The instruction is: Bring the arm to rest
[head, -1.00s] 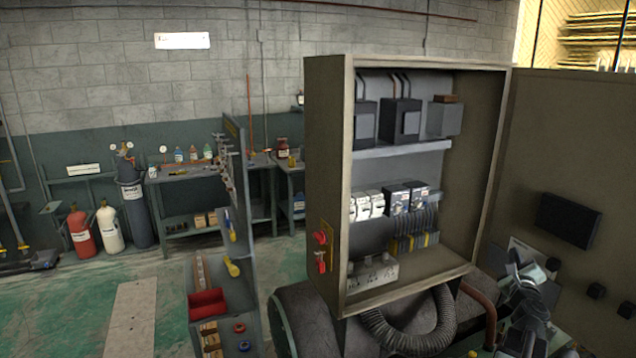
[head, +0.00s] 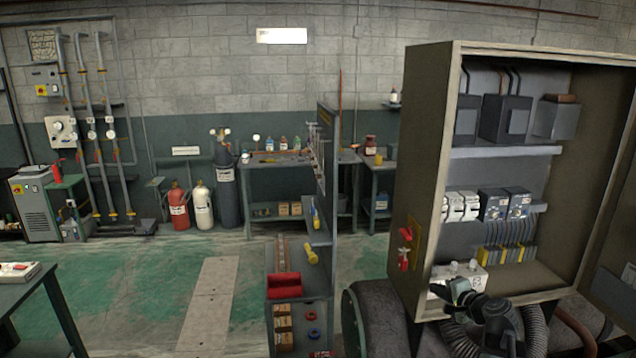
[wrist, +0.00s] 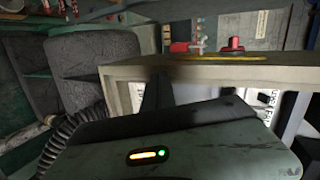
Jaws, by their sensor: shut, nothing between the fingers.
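My gripper (head: 455,290) is at the lower right of the head view, in front of the bottom edge of the open electrical cabinet (head: 425,180). Its fingers are shut and hold nothing. In the wrist view, my gripper's dark fingers (wrist: 157,92) point at the cabinet's beige edge (wrist: 210,73). Whether they touch it cannot be told. My arm partly hides the cabinet's lower front and the hose below it.
Red switches (head: 405,250) sit on the cabinet's left side. A ribbed hose (head: 535,330) and a dark tank (head: 380,320) lie below. A tool rack (head: 325,200) stands to the left. Green floor (head: 130,280) is open farther left.

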